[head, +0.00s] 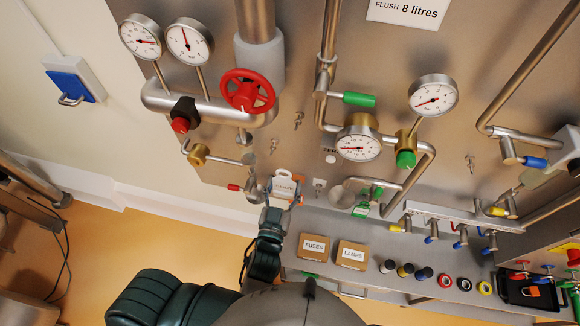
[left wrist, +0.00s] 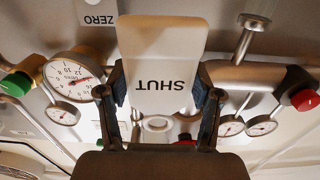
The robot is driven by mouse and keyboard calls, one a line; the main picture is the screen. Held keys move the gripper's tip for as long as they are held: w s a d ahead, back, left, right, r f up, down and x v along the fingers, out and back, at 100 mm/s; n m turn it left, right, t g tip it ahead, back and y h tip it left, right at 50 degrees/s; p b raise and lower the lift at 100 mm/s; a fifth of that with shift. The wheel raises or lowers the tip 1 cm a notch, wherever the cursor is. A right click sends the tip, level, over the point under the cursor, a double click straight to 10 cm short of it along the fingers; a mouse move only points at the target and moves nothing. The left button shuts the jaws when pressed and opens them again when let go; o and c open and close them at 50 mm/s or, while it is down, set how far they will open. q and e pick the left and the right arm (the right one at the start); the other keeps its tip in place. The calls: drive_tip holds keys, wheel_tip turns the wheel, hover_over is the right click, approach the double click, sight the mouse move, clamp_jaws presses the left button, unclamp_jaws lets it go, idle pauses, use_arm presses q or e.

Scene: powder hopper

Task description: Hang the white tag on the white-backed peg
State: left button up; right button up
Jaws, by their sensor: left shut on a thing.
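The white tag (head: 284,187) is held by my left gripper (head: 281,201), in front of the lower part of the steel panel. In the left wrist view the tag (left wrist: 163,60) reads SHUT upside down, and both fingers (left wrist: 160,105) press on its sides. A small peg with a pale patch behind it (head: 319,186) stands just right of the tag in the head view, apart from it. It seems to be the white-backed peg, but it is too small to be sure. The left wrist view shows a metal peg (left wrist: 250,32) to the right of the tag. My right gripper is not in view.
Other bare pegs (head: 298,119) (head: 470,161) stick out of the panel. A red handwheel (head: 247,91), gauges (head: 358,138) and pipes stand out above. A shelf (head: 312,270) with FUSES (head: 312,247) and LAMPS (head: 353,255) boxes lies below right.

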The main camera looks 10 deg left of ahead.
use_arm(q)
drive_tip(key=shift+s+r, duration=0.2)
drive_tip(key=shift+s, duration=0.65)
drive_tip(key=shift+r+p, duration=0.55)
drive_tip(key=shift+p, duration=0.35)
drive_tip(key=s+p, duration=0.3)
drive_tip(key=s, duration=0.4)
drive_tip(key=shift+s, duration=0.3)
drive_tip(key=shift+d+f, duration=0.1)
drive_tip(key=shift+f, duration=0.05)
